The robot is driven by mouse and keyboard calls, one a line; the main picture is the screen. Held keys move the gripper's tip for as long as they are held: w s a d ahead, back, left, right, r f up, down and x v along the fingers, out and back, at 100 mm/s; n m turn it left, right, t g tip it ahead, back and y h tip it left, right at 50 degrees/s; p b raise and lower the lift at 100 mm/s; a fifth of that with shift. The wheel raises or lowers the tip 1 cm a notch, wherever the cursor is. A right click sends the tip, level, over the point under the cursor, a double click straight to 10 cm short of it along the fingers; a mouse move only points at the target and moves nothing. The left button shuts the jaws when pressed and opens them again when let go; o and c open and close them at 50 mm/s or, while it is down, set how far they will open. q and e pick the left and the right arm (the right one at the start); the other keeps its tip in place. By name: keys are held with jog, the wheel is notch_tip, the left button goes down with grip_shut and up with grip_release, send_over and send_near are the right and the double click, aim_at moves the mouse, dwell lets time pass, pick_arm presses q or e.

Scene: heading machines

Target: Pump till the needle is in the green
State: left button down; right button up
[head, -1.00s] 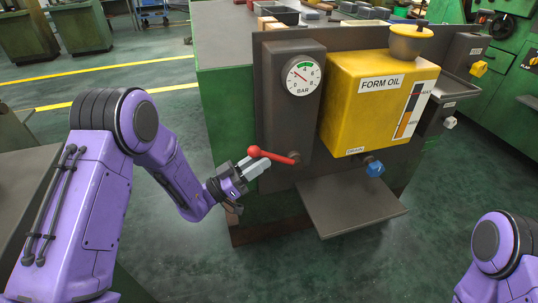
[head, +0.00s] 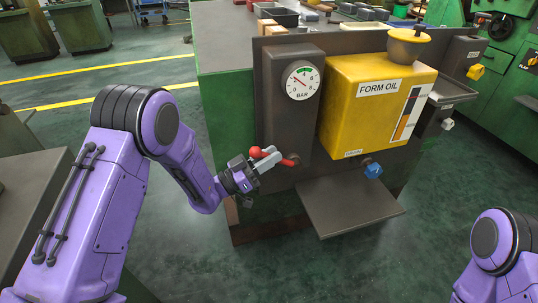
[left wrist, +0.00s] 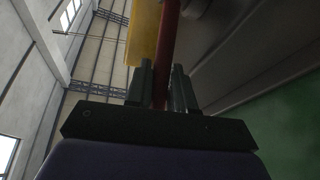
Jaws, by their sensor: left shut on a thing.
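The pump lever (head: 291,162) is a red bar with a red ball on its left end, low on the grey pump panel. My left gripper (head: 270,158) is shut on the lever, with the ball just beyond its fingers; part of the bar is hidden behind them. In the left wrist view the red bar (left wrist: 168,50) runs between the two dark fingertips. The round white pressure gauge (head: 302,81), marked BAR, is above the lever. Its red needle points to the upper left, left of the green band at the top. My right gripper is out of view; only part of that arm shows at lower right.
A yellow FORM OIL tank (head: 375,105) stands right of the gauge, with a blue drain knob (head: 374,171) below. A grey tray (head: 350,205) juts out under it. A yellow knob (head: 475,72) is at right. The green floor in front is clear.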

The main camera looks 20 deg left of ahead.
pick_arm(q)
jog(key=d+r+g+y+p, duration=0.1)
jog(key=p, duration=0.3)
jog(key=w+d+r+g+y+p, duration=0.1)
jog(key=p, duration=0.3)
jog(key=w+r+m+g+y+p, duration=0.1)
jog(key=r+g+p, duration=0.1)
jog(key=p, duration=0.2)
jog(key=shift+w+d+y+p, duration=0.1)
jog(key=shift+d+y+p, duration=0.25)
jog(key=shift+d+y, duration=0.05)
jog(key=shift+w+d+f+g+y+p, duration=0.1)
jog(key=shift+w+d+g+y+p, duration=0.15)
jog(key=shift+y+p, duration=0.35)
jog(key=c, duration=1.3)
grip_release()
jog(key=shift+c, duration=0.2)
jog(key=shift+s, duration=0.1)
jog(key=shift+f, duration=0.1)
jog(key=v, duration=1)
jog(key=shift+a+b, duration=0.25)
jog(key=shift+b, duration=0.15)
